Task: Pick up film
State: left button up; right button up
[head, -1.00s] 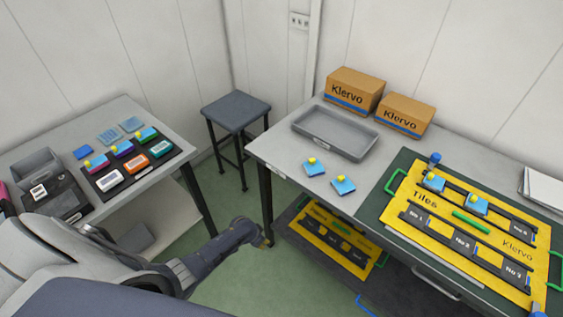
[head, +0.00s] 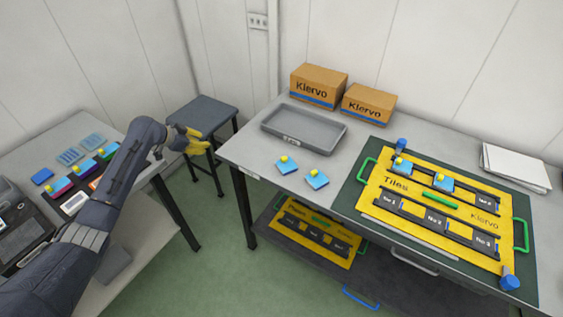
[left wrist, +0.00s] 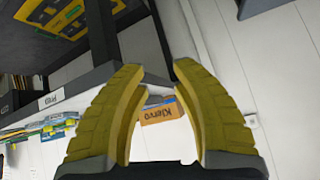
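No item is legibly marked as film. Two thin pale-blue sheets (head: 81,148) lie at the back of the left table and look film-like. My left gripper (head: 200,140), with yellow fingers, is in the air between the tables, in front of the dark stool. In the left wrist view its fingers (left wrist: 160,70) are apart with nothing between them. My right gripper is not in view.
A grey tray (head: 304,130) and two Klervo boxes (head: 318,86) stand at the back of the right table. A yellow Tiles board (head: 420,188) with green handles covers its right part. A stool (head: 203,110) stands between the tables. My left arm hides part of the left table.

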pick_arm(q)
jog(key=d+r+m+g+h, duration=0.1)
jog(key=d+r, duration=0.3)
jog(key=d, duration=0.4)
jog(key=d+r+m+g+h, duration=0.1)
jog(key=d+r+g+h, duration=0.1)
jog(key=d+r, duration=0.45)
notch_tip(320, 180, up, 7)
jog(key=g+y, duration=0.4)
jog(key=y, duration=0.4)
send_over(284, 157)
notch_tip(284, 157, down, 17)
jog(key=shift+s+r, duration=0.1)
jog(key=shift+r, duration=0.05)
jog(key=shift+c, duration=0.5)
jog(key=c, duration=0.4)
